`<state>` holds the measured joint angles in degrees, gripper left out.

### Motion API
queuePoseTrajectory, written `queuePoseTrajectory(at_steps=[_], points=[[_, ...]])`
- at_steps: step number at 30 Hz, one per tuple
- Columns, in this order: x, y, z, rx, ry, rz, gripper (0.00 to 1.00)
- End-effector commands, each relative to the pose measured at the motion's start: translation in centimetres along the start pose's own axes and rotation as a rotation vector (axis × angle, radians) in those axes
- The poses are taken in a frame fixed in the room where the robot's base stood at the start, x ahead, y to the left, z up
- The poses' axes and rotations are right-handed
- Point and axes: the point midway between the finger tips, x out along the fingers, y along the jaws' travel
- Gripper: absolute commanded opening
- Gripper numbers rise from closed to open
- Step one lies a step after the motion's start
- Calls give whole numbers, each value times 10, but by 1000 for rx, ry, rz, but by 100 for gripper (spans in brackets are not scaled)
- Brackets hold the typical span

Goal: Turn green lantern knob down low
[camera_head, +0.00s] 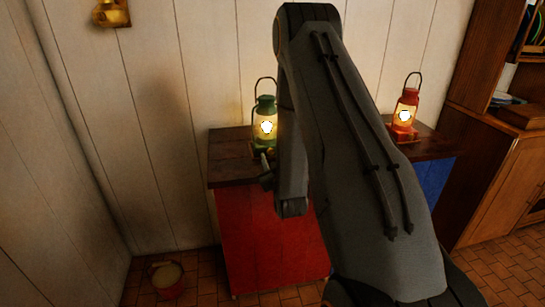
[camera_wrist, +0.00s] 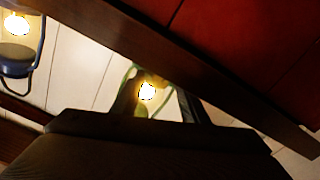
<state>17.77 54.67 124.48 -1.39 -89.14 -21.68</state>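The green lantern (camera_head: 265,125) stands upright and lit on the dark wooden top of the red cabinet, left of my arm in the head view. In the wrist view its glowing glass and green frame (camera_wrist: 147,90) show beyond the gripper. My gripper (camera_head: 266,165) is low in front of the lantern's base, by the counter's front edge. In the wrist view its dark fingers (camera_wrist: 158,100) look apart, with the lantern seen between them. I see nothing held. The knob cannot be made out, and I cannot tell whether a finger touches it.
A lit red lantern (camera_head: 405,112) stands further right on the counter. A lit lantern with a blue-grey frame (camera_wrist: 18,45) shows in the wrist view's corner. The counter edge (camera_wrist: 190,65) crosses close by. A bucket (camera_head: 167,280) stands on the floor at left.

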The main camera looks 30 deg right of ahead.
Motion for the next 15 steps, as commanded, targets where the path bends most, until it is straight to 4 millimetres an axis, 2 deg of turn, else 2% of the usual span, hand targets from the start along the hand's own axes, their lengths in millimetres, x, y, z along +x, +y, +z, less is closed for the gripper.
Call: queuePoseTrajectory(at_steps=[8, 15], points=[[-7, 0, 1, 0, -1, -1, 40], [-44, 0, 2, 0, -2, -1, 40]])
